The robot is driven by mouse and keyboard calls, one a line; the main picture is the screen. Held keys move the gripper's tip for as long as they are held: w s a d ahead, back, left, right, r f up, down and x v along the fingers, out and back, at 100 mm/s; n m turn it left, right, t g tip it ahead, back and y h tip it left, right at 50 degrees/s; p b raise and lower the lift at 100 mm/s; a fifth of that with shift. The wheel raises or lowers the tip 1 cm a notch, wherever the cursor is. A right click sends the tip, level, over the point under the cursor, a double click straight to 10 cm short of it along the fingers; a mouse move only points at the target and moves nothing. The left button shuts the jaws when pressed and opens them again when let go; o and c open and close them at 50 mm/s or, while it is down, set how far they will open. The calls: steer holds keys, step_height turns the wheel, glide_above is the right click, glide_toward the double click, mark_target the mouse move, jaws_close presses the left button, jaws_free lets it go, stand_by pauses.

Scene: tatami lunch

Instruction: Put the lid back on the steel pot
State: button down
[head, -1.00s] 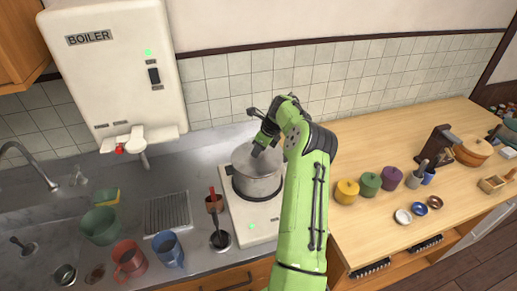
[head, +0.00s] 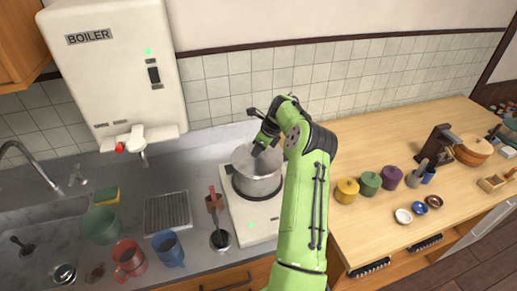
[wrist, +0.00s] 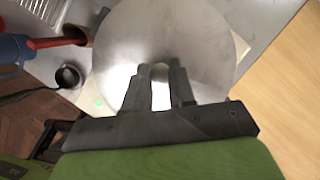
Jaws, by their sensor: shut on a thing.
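The steel pot (head: 257,185) stands on the white hot plate, left of my arm in the head view. The pot is hidden beneath the lid in the wrist view.
The white hot plate (head: 241,224) carries the pot. Blue (head: 168,250) and red (head: 128,257) mugs are farther left. Yellow (head: 346,191), green and purple jars stand right of my arm.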

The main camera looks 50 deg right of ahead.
steer(key=shift+c, duration=2)
jaws_free()
steer(key=shift+r, duration=0.15)
steer(key=shift+r+p, duration=2.7)
steer(key=shift+r, duration=0.8)
steer(key=shift+f, duration=0.1)
steer(key=shift+c, duration=0.4)
jaws_close()
